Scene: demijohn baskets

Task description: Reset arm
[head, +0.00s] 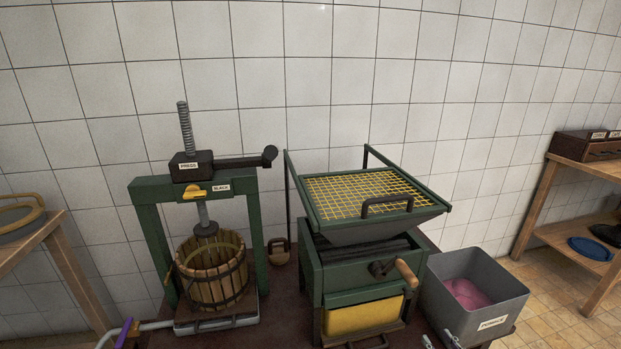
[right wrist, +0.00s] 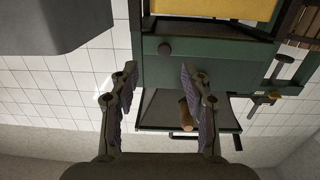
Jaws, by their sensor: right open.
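My right gripper (head: 440,340) shows only as fingertips at the bottom edge of the head view, in front of the grey bin. In the right wrist view the gripper (right wrist: 157,80) is open, with nothing between its fingers. That view looks upside down at the green crusher (right wrist: 210,65). The crusher's wooden crank handle (right wrist: 187,115) shows beyond the fingers, near one of them in the picture; I cannot tell how far off it is. My left gripper cannot be made out in the head view.
A green press (head: 152,215) with a slatted basket (head: 212,275) stands left of the crusher (head: 325,265). The crusher has a yellow grid (head: 355,193) on top. A grey bin (head: 495,287) with pink contents stands right. Wooden tables (head: 550,205) flank the scene.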

